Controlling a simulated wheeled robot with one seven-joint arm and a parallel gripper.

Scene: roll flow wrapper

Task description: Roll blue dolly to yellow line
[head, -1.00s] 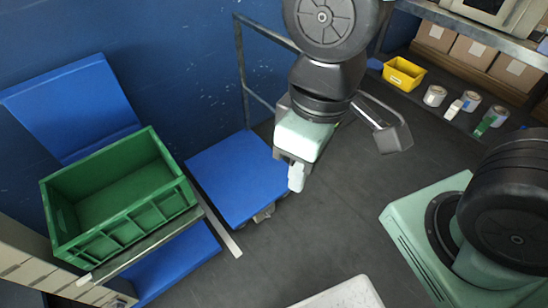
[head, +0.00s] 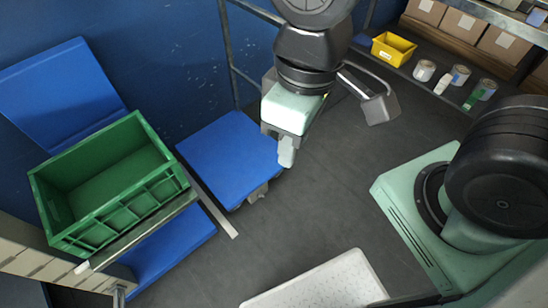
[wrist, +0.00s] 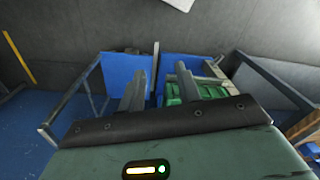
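The blue dolly (head: 228,165) has a flat blue deck, with a grey metal tube frame (head: 226,45) at its wall side. Its deck also shows in the wrist view (wrist: 120,68). My gripper (head: 287,152) hangs over the right edge of the deck in the head view. A yellow line (wrist: 18,58) lies on the dark floor at the left of the wrist view. I do not make it out in the head view.
A white perforated surface (head: 325,282) is at the bottom. A shelf with a yellow bin (head: 393,48) stands upper right.

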